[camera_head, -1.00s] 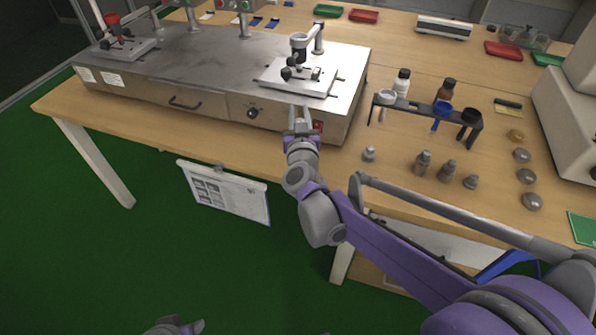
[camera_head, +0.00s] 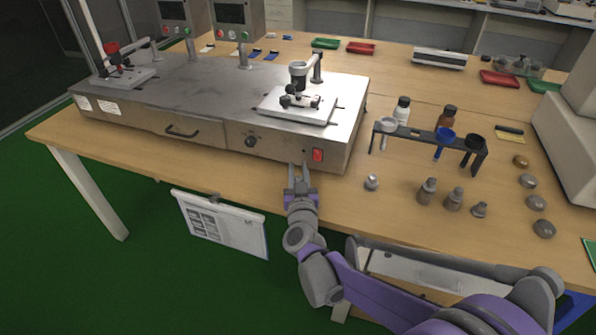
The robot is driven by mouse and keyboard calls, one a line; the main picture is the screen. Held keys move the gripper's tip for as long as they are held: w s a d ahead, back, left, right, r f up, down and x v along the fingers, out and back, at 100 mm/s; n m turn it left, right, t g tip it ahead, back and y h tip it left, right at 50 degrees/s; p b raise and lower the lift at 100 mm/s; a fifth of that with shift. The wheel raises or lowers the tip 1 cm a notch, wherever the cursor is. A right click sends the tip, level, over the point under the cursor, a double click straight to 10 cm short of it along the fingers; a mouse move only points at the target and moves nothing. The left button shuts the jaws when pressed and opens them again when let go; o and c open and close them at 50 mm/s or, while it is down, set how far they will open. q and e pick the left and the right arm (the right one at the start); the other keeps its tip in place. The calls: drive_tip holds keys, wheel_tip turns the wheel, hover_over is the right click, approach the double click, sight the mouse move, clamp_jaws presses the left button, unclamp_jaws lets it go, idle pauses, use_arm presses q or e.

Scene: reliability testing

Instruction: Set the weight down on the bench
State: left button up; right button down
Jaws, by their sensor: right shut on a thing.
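My right gripper (camera_head: 300,178) is at the bench's front edge, in front of the steel test machine's front panel. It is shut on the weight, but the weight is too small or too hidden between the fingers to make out. The wooden bench (camera_head: 340,205) has bare top to the right of the gripper. A small metal weight (camera_head: 371,183) stands on the bench to the right, apart from the gripper. Further right stand several more metal weights (camera_head: 454,198). My left gripper is out of view.
The steel machine (camera_head: 210,85) with a red switch (camera_head: 318,155) stands close behind the gripper. A black rack (camera_head: 425,133) with bottles behind it stands to the right. Several round metal pieces (camera_head: 536,202) lie at the far right. A clipboard (camera_head: 222,228) hangs at the bench front.

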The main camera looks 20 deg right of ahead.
drive_tip(key=shift+f, duration=0.1)
drive_tip(key=c, duration=0.7)
unclamp_jaws()
